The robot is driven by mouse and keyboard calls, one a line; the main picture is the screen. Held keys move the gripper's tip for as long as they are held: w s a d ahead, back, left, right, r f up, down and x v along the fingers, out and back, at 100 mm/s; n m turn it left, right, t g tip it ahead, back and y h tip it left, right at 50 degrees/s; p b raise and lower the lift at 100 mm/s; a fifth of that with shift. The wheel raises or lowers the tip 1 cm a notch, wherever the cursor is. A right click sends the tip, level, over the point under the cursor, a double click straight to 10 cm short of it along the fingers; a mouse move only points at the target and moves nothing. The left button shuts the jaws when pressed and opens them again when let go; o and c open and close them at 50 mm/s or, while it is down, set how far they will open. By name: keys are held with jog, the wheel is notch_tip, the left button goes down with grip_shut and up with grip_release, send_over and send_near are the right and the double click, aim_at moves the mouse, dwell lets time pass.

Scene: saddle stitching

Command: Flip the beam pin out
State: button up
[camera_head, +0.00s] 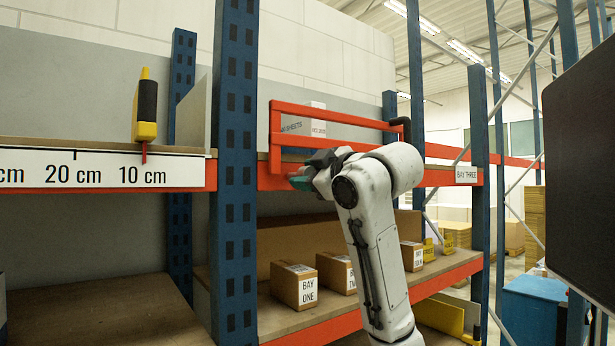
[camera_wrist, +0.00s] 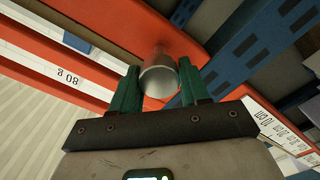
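A grey round beam pin (camera_wrist: 158,80) stands out from the orange beam (camera_wrist: 110,32) in the wrist view, its wide end toward the camera. My gripper (camera_wrist: 160,72) has its two green fingers on either side of the pin, close to its sides. I cannot tell whether they touch it. In the head view my gripper (camera_head: 298,182) is at the front of the orange beam (camera_head: 270,178), just right of the blue upright (camera_head: 235,200). The pin is hidden there.
An orange rail frame (camera_head: 340,112) stands above the beam. A yellow and black tool (camera_head: 145,108) stands on the left shelf by a centimetre scale (camera_head: 80,168). Labelled boxes (camera_head: 295,286) stand on the lower shelf. A dark panel (camera_head: 585,180) fills the right edge.

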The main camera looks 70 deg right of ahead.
jog(key=o, duration=0.4)
jog(key=shift+a, duration=0.1)
jog(key=shift+s, duration=0.1)
jog(key=b+v, duration=0.2)
jog(key=v, duration=0.8)
jog(key=shift+s+a, duration=0.2)
jog(key=shift+a, duration=0.1)
jog(key=shift+f, duration=0.1)
